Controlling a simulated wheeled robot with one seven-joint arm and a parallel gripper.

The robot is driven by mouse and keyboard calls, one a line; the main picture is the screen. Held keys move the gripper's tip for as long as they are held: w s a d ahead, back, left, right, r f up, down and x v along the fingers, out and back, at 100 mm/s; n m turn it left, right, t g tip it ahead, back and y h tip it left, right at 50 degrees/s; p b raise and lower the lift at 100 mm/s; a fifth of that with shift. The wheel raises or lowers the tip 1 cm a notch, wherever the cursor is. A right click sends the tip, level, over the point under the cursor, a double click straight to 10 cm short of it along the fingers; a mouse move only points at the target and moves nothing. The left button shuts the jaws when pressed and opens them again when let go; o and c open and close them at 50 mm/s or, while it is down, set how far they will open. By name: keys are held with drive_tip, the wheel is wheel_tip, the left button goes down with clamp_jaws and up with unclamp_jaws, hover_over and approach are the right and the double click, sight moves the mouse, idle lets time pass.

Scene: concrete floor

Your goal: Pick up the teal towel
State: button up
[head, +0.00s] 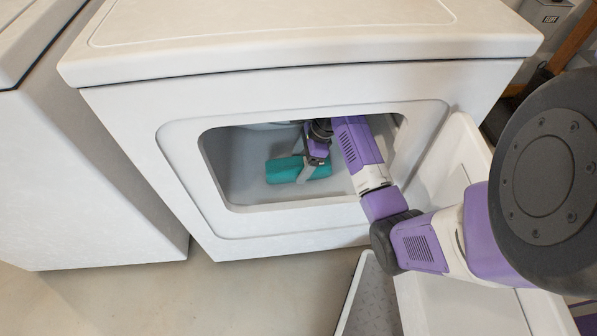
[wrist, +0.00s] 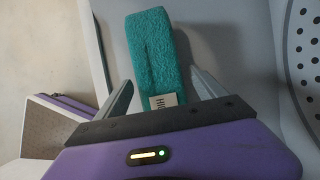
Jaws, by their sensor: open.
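The teal towel (head: 284,170) lies on the floor of the white dryer's (head: 143,130) drum compartment, seen through the front opening in the head view. It looks folded into a thick oblong. In the wrist view the towel (wrist: 150,50) stretches away from my gripper, with a small white label at its near end. My gripper (wrist: 163,88) is open, with one grey finger on each side of the towel's near end. In the head view my gripper (head: 308,168) is inside the opening at the towel's right part. I cannot tell whether the fingers touch it.
The open white door (head: 445,165) stands to the right. Another white appliance (head: 80,150) stands at left. A grey perforated panel (wrist: 308,45) shows at right in the wrist view.

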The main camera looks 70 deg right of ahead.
drive_tip(key=shift+w+a+f, duration=0.1)
drive_tip(key=shift+w+f, duration=0.1)
drive_tip(key=shift+f, duration=0.4)
drive_tip(key=shift+r, duration=0.1)
drive_tip(key=c, duration=1.6)
